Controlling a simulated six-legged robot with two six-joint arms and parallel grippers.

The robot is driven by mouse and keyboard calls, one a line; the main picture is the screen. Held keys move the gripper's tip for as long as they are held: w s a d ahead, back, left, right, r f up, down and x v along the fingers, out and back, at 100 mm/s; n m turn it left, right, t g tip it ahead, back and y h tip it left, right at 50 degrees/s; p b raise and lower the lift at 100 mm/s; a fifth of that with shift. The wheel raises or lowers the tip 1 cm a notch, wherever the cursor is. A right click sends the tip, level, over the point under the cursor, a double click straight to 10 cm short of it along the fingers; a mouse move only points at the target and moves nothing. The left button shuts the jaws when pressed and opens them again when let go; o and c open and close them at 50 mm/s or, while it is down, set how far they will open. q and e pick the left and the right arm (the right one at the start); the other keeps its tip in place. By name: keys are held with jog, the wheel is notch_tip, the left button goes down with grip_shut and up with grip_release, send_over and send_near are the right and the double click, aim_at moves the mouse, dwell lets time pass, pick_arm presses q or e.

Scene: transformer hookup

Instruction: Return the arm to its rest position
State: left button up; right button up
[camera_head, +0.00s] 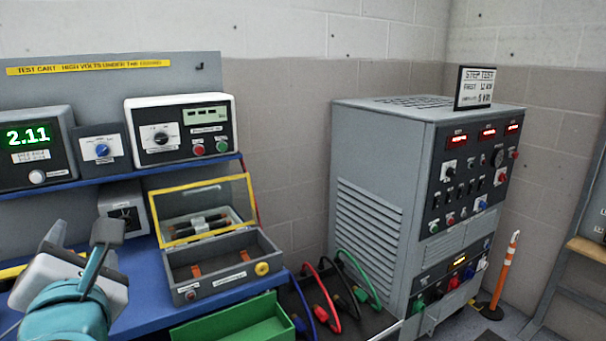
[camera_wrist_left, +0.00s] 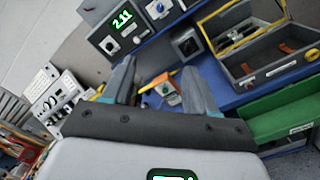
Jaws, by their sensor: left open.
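My left gripper (camera_head: 78,250) is at the lower left of the head view, in front of the blue test bench (camera_head: 150,320). In the left wrist view its two fingers (camera_wrist_left: 158,88) are spread apart, with nothing held between them. An orange and grey item (camera_wrist_left: 165,88) shows beyond the gap, on or near the blue bench; I cannot tell what it is. My right gripper is in neither view.
A grey box with a raised yellow-framed lid (camera_head: 203,210) stands on the bench, beside a green bin (camera_head: 235,325). Meters line the shelf above. A tall grey cabinet (camera_head: 420,190) with coloured cables (camera_head: 345,285) stands right. An orange post (camera_head: 506,270) is beyond it.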

pick_arm(q)
jog(key=w+a+f+m+g+p, duration=0.15)
jog(key=w+f, duration=0.25)
jog(key=f, duration=0.4)
jog(key=w+a+f+m+g+p, duration=0.1)
jog(key=w+f+m+g+p, duration=0.2)
jog(key=f, duration=0.5)
notch_tip(320, 180, down, 19)
jog(key=d+m+g+h+p, duration=0.1)
jog(key=d+m+h+p, duration=0.2)
jog(key=m, duration=0.5)
jog(key=s+d+f+m+g+h, duration=0.25)
jog(key=s+d+f+m, duration=0.2)
jog(key=f, duration=0.35)
jog(key=s+d+f+m+g+h, duration=0.2)
jog(key=s+d+f+m+h, duration=0.15)
jog(key=s+f, duration=0.35)
jog(key=s+d+f+m+g+h, duration=0.3)
jog(key=s+d+m, duration=0.4)
jog(key=s+m, duration=0.3)
jog(key=shift+s+d+f+g+h, duration=0.2)
jog(key=shift+s+f+g+h, duration=0.2)
jog(key=shift+g+h, duration=0.45)
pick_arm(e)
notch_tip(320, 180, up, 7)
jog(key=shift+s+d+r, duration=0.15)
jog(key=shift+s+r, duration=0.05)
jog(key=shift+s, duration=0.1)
